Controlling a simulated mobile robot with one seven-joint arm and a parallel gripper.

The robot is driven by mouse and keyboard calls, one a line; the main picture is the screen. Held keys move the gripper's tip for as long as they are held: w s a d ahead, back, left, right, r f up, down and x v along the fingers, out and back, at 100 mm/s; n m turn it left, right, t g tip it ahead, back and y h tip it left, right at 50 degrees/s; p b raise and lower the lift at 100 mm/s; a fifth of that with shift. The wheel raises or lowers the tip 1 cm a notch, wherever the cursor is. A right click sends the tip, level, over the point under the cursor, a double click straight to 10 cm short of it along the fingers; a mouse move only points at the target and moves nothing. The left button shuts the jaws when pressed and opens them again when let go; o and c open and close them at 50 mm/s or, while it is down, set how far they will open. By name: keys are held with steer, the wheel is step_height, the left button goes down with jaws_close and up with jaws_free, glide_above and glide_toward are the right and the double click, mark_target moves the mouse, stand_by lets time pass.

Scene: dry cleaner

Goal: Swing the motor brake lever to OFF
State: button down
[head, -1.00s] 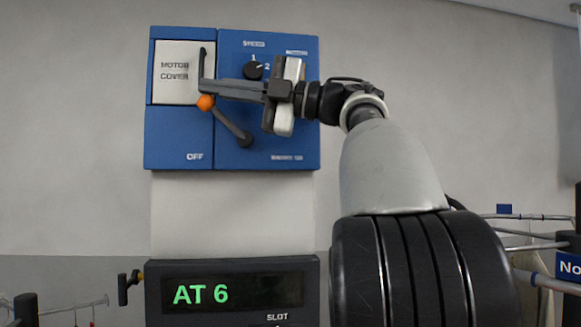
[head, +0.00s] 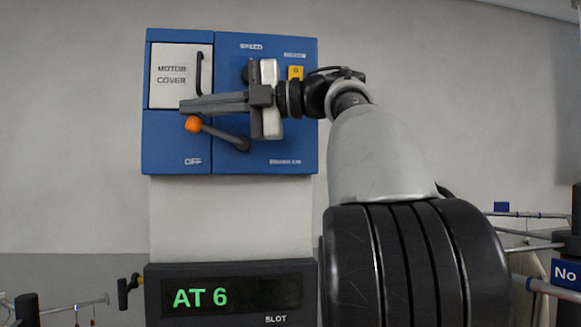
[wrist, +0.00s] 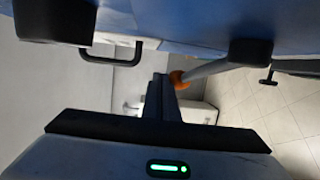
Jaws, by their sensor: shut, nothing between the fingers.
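The motor brake lever (head: 222,134) is a dark arm with an orange ball knob (head: 193,124) on the blue control panel (head: 275,148). It runs from its pivot at the lower middle up and left, with the knob above the OFF label (head: 193,161). My gripper (head: 184,105) is shut and empty. Its fingers lie across the panel front, tips just above the knob and touching or nearly touching it. In the wrist view the orange knob (wrist: 178,79) sits right beside the shut fingers (wrist: 160,82). The fingers and wrist hide part of the speed dial.
A white motor cover (head: 174,75) with a dark handle (head: 199,70) is at the panel's upper left. Below stands a display (head: 230,298) reading AT 6, with a small dark crank (head: 124,290) at its left. Rails stand at the right.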

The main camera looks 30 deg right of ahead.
steer(key=shift+a+f+h+p, duration=0.2)
steer(key=shift+h+p, duration=0.2)
steer(key=shift+p, duration=0.15)
steer(key=shift+w+a+f+g+p, duration=0.1)
steer(key=shift+g+p, duration=0.2)
steer(key=shift+g, duration=0.1)
steer(key=shift+a+f+h+p, duration=0.15)
steer(key=shift+f+h+p, duration=0.2)
steer(key=shift+h, duration=0.15)
steer(key=v, duration=1.7)
steer(key=shift+r, duration=0.15)
